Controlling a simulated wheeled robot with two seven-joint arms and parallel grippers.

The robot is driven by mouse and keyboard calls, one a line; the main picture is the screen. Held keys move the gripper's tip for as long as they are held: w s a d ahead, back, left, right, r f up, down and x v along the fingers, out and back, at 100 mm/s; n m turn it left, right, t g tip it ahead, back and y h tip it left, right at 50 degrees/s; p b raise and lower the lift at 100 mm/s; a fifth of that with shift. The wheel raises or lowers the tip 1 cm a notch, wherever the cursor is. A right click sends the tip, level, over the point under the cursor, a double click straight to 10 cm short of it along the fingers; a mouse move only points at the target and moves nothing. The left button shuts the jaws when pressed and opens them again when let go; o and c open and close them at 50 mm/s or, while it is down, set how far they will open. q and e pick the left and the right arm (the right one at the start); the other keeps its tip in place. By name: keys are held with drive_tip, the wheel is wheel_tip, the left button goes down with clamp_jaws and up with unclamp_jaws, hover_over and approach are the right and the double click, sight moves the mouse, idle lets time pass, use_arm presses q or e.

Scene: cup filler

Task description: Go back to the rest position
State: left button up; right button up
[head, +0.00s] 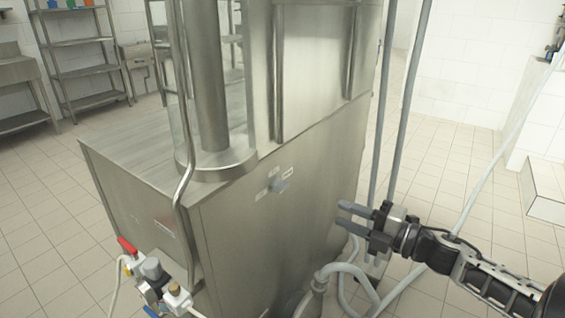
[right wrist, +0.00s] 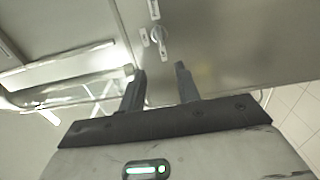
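My right gripper (head: 352,216) is open and empty, beside the steel cup filler machine (head: 250,230). Its two fingers point left toward the machine's front panel, apart from the rotary switch (head: 279,186) on it. In the right wrist view the two fingers (right wrist: 161,80) stand apart with nothing between them. The switch (right wrist: 158,36) shows beyond the fingertips, between two small labels. My left gripper is not in view.
A valve assembly with a red handle (head: 128,245) sticks out at the machine's lower left corner. Grey hoses (head: 345,275) and upright pipes (head: 400,100) stand near my right arm. Steel shelves (head: 80,50) are at the back left. The tiled floor (head: 450,160) at right is mostly clear.

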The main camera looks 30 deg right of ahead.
drive_tip(key=s+a+f+m+g+h+p, duration=0.1)
drive_tip(key=s+a+f+m+g, duration=0.1)
drive_tip(key=a+m, duration=0.5)
drive_tip(key=s+a+f+m+g+h+p, duration=0.1)
drive_tip(key=s+a+f+m, duration=0.4)
drive_tip(key=a, duration=0.5)
drive_tip(key=s+a+f+m+g+h+p, duration=0.1)
drive_tip(key=s+a+f+m+g, duration=0.1)
drive_tip(key=s+a+f+m, duration=0.2)
drive_tip(key=a+f+m, duration=0.2)
drive_tip(key=a+m, duration=0.2)
drive_tip(key=a, duration=0.1)
drive_tip(key=shift+a+m+g, duration=0.3)
drive_tip(key=shift+g, duration=0.1)
drive_tip(key=shift+d+h, duration=0.1)
drive_tip(key=shift+h, duration=0.2)
